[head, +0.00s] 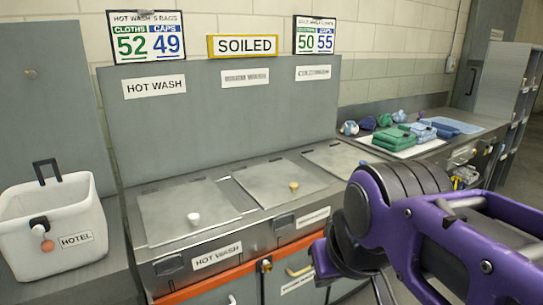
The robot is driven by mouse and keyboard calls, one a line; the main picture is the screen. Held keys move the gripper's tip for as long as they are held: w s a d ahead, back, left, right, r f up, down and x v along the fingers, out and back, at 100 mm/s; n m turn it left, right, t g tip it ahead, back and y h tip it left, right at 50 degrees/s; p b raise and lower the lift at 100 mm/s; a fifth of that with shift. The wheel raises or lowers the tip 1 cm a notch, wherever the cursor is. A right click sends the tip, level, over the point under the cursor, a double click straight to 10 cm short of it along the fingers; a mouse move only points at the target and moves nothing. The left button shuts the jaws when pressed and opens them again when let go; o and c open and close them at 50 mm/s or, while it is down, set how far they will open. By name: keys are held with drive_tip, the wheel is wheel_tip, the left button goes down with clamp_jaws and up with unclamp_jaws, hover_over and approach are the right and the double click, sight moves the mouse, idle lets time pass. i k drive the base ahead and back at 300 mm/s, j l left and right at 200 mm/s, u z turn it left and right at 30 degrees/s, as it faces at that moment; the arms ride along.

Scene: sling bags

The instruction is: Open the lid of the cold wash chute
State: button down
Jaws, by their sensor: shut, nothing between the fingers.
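The back panel carries a white sign (313,72) at its right end, too small to read surely; it seems to say cold wash. Below it is the rightmost metal chute lid (332,158), lying flat and closed. My gripper (321,266) is at the lower centre, in front of the counter's front face and below the lids. It is shut and empty, seen partly from behind, with its tips hard to make out. It looks apart from the lid.
Folded green and blue cloths (394,138) lie on the right counter.

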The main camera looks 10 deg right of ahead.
sight(341, 161)
drive_tip(key=z, duration=0.7)
drive_tip(key=i+l+u, duration=0.2)
drive_tip(key=i+l, duration=0.25)
drive_tip(key=i+l+u, duration=0.25)
drive_tip(key=i+l, duration=0.25)
drive_tip(key=i+l+u, duration=0.2)
drive_tip(key=i+l, duration=0.2)
drive_tip(key=l, duration=0.2)
